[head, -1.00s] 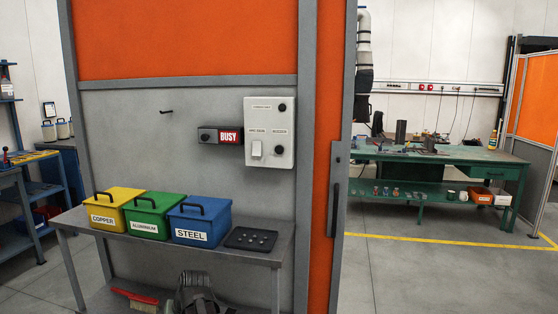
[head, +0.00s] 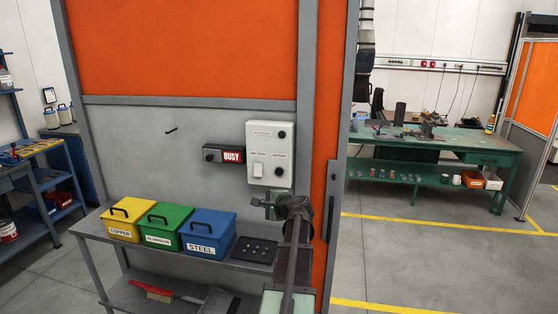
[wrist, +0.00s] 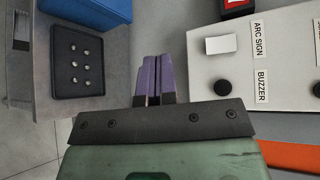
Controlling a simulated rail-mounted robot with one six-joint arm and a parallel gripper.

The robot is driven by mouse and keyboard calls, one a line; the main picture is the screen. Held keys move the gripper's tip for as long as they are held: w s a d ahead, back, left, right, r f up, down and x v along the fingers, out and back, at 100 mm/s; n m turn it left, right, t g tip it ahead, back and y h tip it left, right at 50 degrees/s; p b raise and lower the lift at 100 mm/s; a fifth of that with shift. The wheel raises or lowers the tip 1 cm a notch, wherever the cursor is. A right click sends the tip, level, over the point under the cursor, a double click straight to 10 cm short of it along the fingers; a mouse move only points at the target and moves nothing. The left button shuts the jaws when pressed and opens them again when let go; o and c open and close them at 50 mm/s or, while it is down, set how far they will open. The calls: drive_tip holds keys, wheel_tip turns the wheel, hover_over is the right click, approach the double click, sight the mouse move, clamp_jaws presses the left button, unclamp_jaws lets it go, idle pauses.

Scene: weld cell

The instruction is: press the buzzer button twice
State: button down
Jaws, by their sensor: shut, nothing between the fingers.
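The buzzer button is a round black button (head: 279,171) at the lower right of a pale control box (head: 262,131) on the grey wall panel. In the wrist view the button (wrist: 222,88) lies beside the BUZZER label, to the right of my fingers. My gripper (wrist: 152,60) shows two purple fingers held together, with nothing between them. They are apart from the button. In the head view my gripper (head: 262,201) is small and partly masked, just below the box and in front of the panel.
A white ARC SIGN switch (head: 258,170) sits left of the button, and another black knob (head: 281,134) above. A BUSY sign (head: 231,156) is left of the box. Below are a bench with yellow (head: 121,220), green (head: 158,226) and blue (head: 207,232) bins and a black tray (head: 254,251).

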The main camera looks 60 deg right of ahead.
sight(277, 175)
drive_tip(key=d+r+m+h, duration=0.3)
drive_tip(key=d+m+h, duration=0.1)
drive_tip(key=m, duration=0.3)
drive_tip(key=shift+s+d+r+t+b, duration=0.25)
drive_tip(key=shift+d+r+t+b, duration=0.05)
drive_tip(key=shift+d+r+t, duration=0.1)
drive_tip(key=w+d, duration=0.2)
drive_tip(key=d, duration=0.6)
drive_tip(key=shift+d, duration=0.25)
idle(1.3)
drive_tip(key=shift+d, duration=0.4)
